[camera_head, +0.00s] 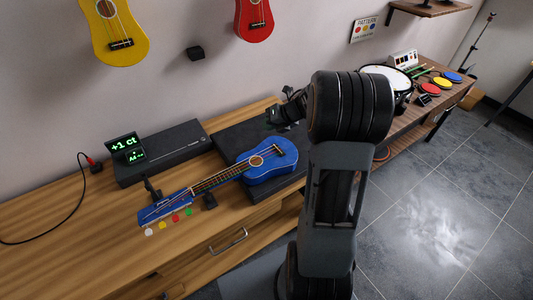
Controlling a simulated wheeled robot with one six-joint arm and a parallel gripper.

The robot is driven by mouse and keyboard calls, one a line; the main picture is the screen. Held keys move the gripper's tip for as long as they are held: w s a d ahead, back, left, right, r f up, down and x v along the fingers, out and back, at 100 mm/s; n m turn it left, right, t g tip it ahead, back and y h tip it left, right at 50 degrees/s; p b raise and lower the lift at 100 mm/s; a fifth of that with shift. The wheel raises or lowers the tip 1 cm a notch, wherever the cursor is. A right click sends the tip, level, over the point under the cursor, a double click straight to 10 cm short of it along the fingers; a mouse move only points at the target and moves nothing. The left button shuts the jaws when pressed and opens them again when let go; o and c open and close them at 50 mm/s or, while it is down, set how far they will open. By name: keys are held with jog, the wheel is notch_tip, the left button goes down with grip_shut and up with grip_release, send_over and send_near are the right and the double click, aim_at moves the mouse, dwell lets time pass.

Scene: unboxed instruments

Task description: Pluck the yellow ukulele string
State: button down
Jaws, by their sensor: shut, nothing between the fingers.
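A blue ukulele (272,168) lies face up on a black mat on the wooden cabinet, its neck pointing to the lower left. Its strings cross a round sound hole; they are too thin here to tell the yellow one by colour. Coloured knobs sit at the headstock (158,209): white, yellow (162,226), red and green. My gripper (277,116) is small and dark, behind the ukulele's body and apart from it, shut and empty. My arm hides part of the gripper and the area to the right of the ukulele.
Yellow (113,38) and red (254,18) ukuleles hang on the wall. A drum (387,77) and coloured pads stand at right.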

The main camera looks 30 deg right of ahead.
jog(key=shift+s+a+n, duration=0.2)
jog(key=shift+n, duration=0.8)
jog(key=shift+f, duration=0.15)
jog(key=b, duration=0.7)
send_over(268, 151)
notch_tip(268, 151, down, 7)
jog(key=shift+r, duration=0.2)
jog(key=shift+f+b, duration=0.45)
jog(key=shift+f, duration=0.55)
jog(key=shift+f, duration=0.1)
dwell(0.3)
jog(key=shift+f, duration=0.3)
jog(key=shift+f+b, duration=0.3)
jog(key=shift+b, duration=0.05)
dwell(0.5)
jog(key=shift+r, duration=0.15)
jog(key=shift+r+p, duration=0.65)
jog(key=shift+p, duration=0.2)
